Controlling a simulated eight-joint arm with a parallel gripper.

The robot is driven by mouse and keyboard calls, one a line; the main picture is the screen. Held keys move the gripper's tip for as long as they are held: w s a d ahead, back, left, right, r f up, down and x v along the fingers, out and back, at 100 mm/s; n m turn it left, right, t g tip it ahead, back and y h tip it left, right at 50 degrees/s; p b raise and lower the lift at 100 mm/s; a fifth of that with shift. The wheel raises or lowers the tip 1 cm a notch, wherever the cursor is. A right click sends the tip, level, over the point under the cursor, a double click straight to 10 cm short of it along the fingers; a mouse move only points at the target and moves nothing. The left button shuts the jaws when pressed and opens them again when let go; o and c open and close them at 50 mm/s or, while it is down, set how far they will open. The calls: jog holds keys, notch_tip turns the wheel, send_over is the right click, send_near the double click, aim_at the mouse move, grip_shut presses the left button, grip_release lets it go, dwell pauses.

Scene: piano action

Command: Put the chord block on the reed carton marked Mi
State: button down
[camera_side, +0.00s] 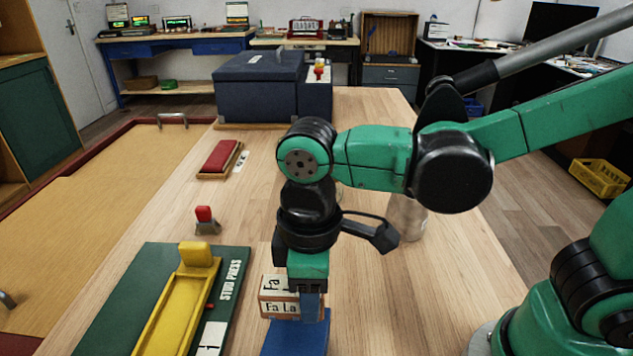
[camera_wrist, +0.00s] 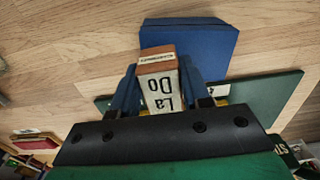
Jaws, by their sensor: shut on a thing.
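The chord block (camera_side: 278,309) is white with brown wooden edges; "Fa La" shows on its side in the side view. In the wrist view the block (camera_wrist: 160,88) reads "La" and "Do" upside down. My gripper (camera_side: 309,306) is shut on it, with one blue finger on each side in the wrist view (camera_wrist: 161,78).
A green board marked STUD PRESS (camera_side: 229,284) with a yellow lever (camera_side: 175,310) lies left of my gripper. The table's middle has bare wood.

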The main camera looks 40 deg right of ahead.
jog(key=shift+f, duration=1.1)
jog(key=shift+f, duration=0.15)
jog(key=shift+c, duration=2.1)
grip_release()
notch_tip(320, 180, up, 12)
jog(key=shift+f, duration=0.15)
jog(key=shift+d, duration=0.15)
jog(key=w+d+f+m+t, duration=0.2)
jog(key=d+f+m+t, duration=0.1)
jog(key=d, duration=0.4)
jog(key=w+d+f+m+t, duration=0.2)
jog(key=d+f+m+t, duration=0.1)
jog(key=d+m, duration=0.3)
jog(key=shift+d+f+t, duration=0.25)
jog(key=shift+d+t, duration=0.35)
jog(key=shift+d, duration=0.1)
